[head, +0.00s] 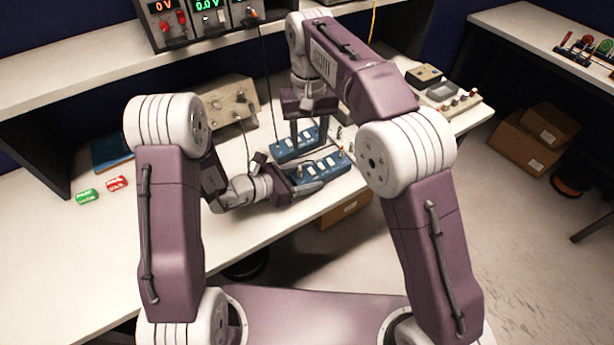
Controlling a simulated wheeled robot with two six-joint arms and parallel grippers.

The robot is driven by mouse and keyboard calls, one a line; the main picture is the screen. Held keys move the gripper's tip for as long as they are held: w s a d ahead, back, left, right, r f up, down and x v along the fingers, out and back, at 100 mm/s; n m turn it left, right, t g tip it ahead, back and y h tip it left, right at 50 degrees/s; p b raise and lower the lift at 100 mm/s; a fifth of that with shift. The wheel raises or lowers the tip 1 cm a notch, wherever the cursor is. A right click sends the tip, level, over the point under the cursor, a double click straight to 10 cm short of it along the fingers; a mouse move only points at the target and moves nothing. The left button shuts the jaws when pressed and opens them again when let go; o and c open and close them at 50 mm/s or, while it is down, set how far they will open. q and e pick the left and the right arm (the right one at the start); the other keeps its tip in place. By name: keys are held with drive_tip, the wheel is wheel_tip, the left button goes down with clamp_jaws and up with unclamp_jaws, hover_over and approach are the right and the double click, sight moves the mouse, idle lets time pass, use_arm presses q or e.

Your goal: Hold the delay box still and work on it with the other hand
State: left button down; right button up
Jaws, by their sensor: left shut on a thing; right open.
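A blue box (327,167) with pale switches on top, apparently the delay box, lies near the front edge of the bench. My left gripper (308,187) is shut on its near left side; the exact grip is small in the picture. A second blue piece (287,152) with pale switches lies just behind it; I cannot tell whether the two are joined. My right gripper (308,133) points down over this rear piece, fingers apart and empty. Whether its fingertips touch anything is hard to tell.
A beige box with knobs (229,104) stands at the back left. A power supply (200,22) sits on the shelf above. A device with a grey top (443,92) stands at right. Green (87,197) and red (117,183) pieces lie left, where the bench is mostly clear.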

sight(300, 169)
use_arm(q)
drive_tip(key=shift+a, duration=0.1)
use_arm(e)
drive_tip(key=shift+s+a+f+n, duration=0.15)
drive_tip(key=shift+s+a+f, duration=0.2)
drive_tip(key=shift+a, duration=0.2)
drive_tip(key=shift+s+a+f+n, duration=0.15)
drive_tip(key=shift+s+a+f, duration=0.15)
drive_tip(key=shift+a, duration=0.2)
wheel_tip(300, 169, down, 9)
drive_tip(key=shift+r, duration=0.1)
clamp_jaws()
drive_tip(key=m, duration=0.3)
drive_tip(key=shift+m, duration=0.3)
